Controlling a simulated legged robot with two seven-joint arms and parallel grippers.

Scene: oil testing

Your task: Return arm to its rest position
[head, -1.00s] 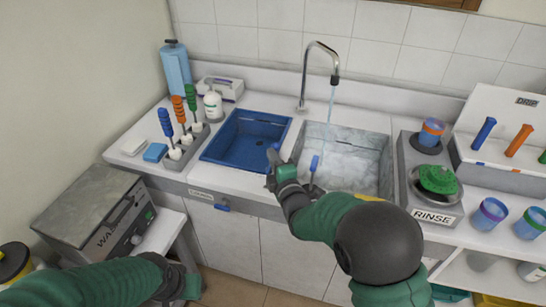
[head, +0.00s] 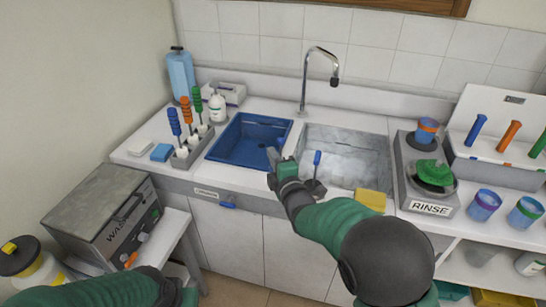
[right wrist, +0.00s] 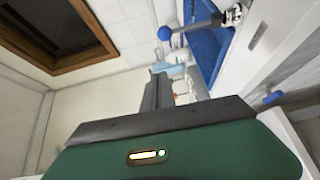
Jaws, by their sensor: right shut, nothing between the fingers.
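My right arm reaches over the counter front. Its right gripper (head: 272,160) is shut and empty at the sink's front edge, close to a blue-ended lever. Another blue-tipped lever (head: 317,159) stands at the front of the grey sink (head: 352,143). The tap (head: 305,85) shows no running water. My left arm (head: 95,290) lies low at the bottom left; its gripper is mostly cut off by the frame.
A blue basin (head: 247,140) sits left of the sink. A rack (head: 190,150) of coloured-handled tools stands farther left. A grey WASH machine (head: 103,210) is at left. A RINSE unit (head: 428,208) and blue cups (head: 485,204) are at right. A yellow sponge (head: 371,199) lies by my right arm.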

